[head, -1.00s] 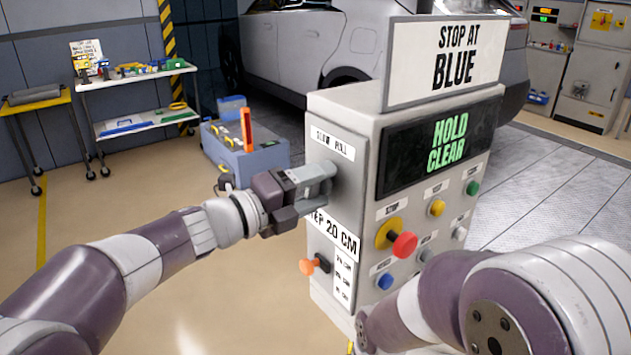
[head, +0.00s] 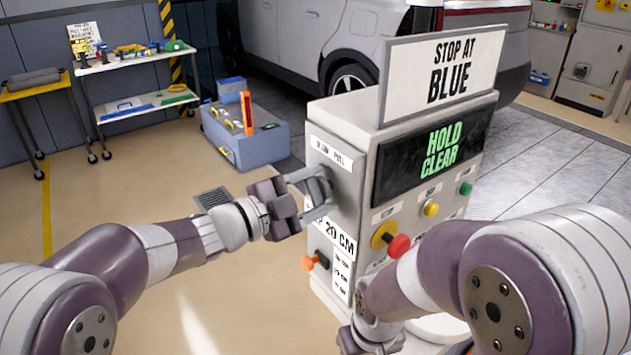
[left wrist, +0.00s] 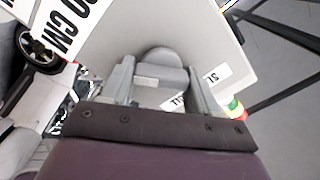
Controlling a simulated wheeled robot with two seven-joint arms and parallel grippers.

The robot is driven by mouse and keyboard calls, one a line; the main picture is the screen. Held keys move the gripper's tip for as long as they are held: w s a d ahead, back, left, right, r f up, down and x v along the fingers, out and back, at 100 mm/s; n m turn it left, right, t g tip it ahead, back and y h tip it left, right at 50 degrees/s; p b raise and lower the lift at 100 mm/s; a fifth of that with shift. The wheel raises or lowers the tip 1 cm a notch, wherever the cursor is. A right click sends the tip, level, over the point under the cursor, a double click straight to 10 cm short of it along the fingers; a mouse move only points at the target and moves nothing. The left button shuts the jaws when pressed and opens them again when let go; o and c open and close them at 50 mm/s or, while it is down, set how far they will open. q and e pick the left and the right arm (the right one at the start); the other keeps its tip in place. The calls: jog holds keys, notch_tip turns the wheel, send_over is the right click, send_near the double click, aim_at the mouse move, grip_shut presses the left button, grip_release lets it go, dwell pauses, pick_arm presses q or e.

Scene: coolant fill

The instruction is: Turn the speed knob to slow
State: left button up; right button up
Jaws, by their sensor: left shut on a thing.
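The speed knob is a grey rounded knob on the left side of the console, under a label (head: 328,151) that seems to read SLOW and FULL. My left gripper (head: 308,187) reaches this side panel and is shut on the knob, which it partly hides in the head view. In the left wrist view the knob (left wrist: 160,72) sits between the two fingers, with the panel right behind it. Which way the knob points is hard to tell. My right arm crosses the lower right; its hand (head: 368,338) is low before the console, fingers not clear.
The console (head: 345,105) carries a STOP AT BLUE sign (head: 440,75) and a HOLD CLEAR display (head: 425,150). A red knob (head: 398,246) is on its front; an orange-tipped lever (head: 309,263) juts out below my left gripper. Floor at left is open.

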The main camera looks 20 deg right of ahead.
pick_arm(q)
jog(key=shift+n+p, duration=0.5)
jog(key=shift+n, duration=0.3)
jog(key=o, duration=1)
jog(key=shift+c, duration=0.2)
jog(key=b+v, duration=0.2)
jog(key=v, duration=1)
jog(key=shift+a+b, duration=0.35)
jog(key=shift+b, duration=0.05)
